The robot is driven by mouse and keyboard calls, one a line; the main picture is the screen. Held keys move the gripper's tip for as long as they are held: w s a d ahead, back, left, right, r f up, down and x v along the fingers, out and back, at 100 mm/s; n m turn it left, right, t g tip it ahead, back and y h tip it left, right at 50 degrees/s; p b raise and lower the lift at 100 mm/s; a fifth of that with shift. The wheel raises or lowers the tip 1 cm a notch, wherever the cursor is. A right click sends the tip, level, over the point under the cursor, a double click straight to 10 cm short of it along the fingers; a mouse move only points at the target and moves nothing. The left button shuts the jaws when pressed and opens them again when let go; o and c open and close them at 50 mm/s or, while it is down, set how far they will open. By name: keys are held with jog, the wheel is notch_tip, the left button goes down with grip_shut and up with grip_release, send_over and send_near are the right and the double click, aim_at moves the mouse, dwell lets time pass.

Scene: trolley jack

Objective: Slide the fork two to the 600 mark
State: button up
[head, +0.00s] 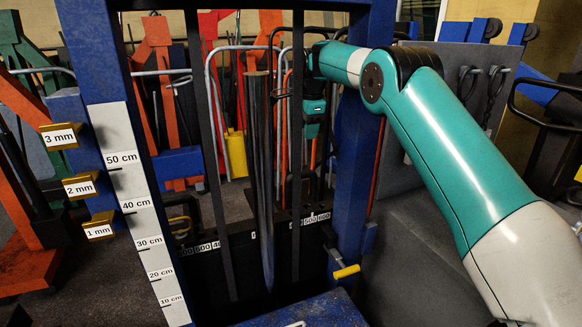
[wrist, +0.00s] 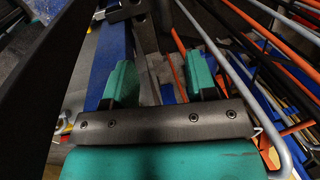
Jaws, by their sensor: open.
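A dark carriage bar (head: 250,247) crosses low behind the blue frame. It carries a white number strip at left (head: 207,247) and another at right (head: 315,219), with 500 and 600 partly readable. A dark looped handle (head: 301,178) rises near the right strip; I cannot tell if it belongs to fork two. The forks are not clearly distinguishable. My gripper (head: 313,130) hangs above the right strip, apart from it, behind the frame's bars. In the wrist view its two teal fingers (wrist: 160,80) are spread, with nothing seen held between them.
The blue frame's right post (head: 358,170) stands beside my arm. Dark vertical bars (head: 297,150) and a tapered grey bar (head: 260,180) stand in front of the carriage. A yellow-handled lever (head: 346,271) is low right. A centimetre scale (head: 135,200) and millimetre tabs (head: 80,187) are at left.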

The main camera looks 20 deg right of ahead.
jog(key=p, duration=0.3)
send_near(309, 171)
jog(key=a+f, duration=0.1)
jog(key=f, duration=0.2)
jog(key=w+a+f, duration=0.1)
jog(key=f, duration=0.2)
jog(key=w+a+f, duration=0.1)
jog(key=f, duration=0.2)
jog(key=shift+a+f, duration=0.25)
jog(key=shift+f, duration=0.15)
grip_shut()
jog(key=shift+d+b, duration=0.35)
jog(key=shift+d, duration=1.35)
grip_release()
jog(key=shift+a, duration=0.3)
